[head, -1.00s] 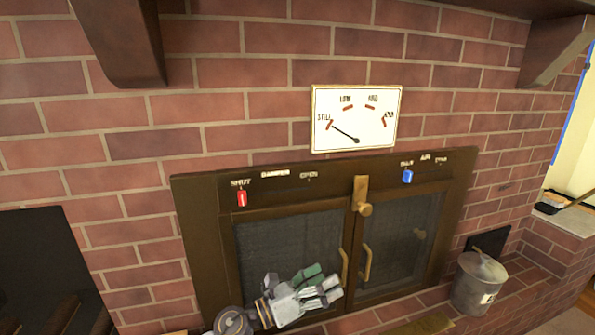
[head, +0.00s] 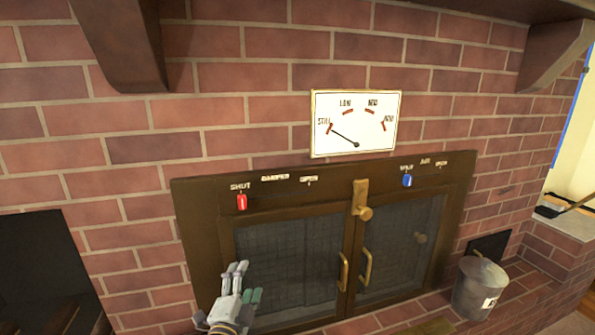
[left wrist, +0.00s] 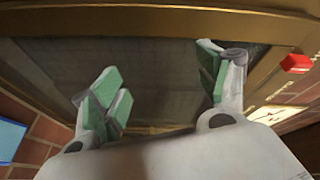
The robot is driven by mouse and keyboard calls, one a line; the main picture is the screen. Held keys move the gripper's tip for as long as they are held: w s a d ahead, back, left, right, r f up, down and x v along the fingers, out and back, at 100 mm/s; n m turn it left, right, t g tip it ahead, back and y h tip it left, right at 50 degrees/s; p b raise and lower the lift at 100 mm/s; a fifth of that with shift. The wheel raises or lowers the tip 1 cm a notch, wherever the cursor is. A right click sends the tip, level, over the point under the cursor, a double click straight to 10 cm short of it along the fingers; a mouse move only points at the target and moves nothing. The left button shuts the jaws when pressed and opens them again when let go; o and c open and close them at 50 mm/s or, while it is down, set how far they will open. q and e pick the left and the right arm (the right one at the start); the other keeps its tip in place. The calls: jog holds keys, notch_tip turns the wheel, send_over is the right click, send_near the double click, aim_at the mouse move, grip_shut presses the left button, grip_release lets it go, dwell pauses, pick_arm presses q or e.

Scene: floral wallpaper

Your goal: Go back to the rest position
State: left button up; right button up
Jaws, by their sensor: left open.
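My left gripper (head: 238,285) is low in the head view, in front of the lower left of the fireplace's left glass door (head: 290,260). Its fingers point up. In the left wrist view my left gripper (left wrist: 165,85) has its green-padded fingers spread apart, with nothing between them. The brown fireplace frame and dark mesh glass lie beyond the fingers. My right gripper is in neither view.
A red damper knob (head: 241,202) sits at "SHUT" and a blue knob (head: 407,180) is at the right. A brass latch (head: 362,200) and handles (head: 343,272) are between the doors. A white gauge (head: 356,123) hangs above. A metal bucket (head: 479,288) stands at right.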

pick_arm(q)
jog(key=s+a+f+n+g+y, duration=0.3)
jog(key=s+a+f+n+g, duration=0.55)
jog(key=f, duration=0.45)
jog(key=s+f+n+g+h, duration=0.1)
jog(key=s+f+n+g, duration=0.15)
jog(key=s, duration=0.55)
jog(key=s+f+n+g, duration=0.2)
jog(key=s+f+g, duration=0.15)
jog(key=s, duration=0.45)
jog(key=d+f+t+h+p, duration=0.1)
jog(key=d+f+h, duration=0.2)
jog(key=d+f, duration=0.5)
jog(key=shift+s, duration=0.2)
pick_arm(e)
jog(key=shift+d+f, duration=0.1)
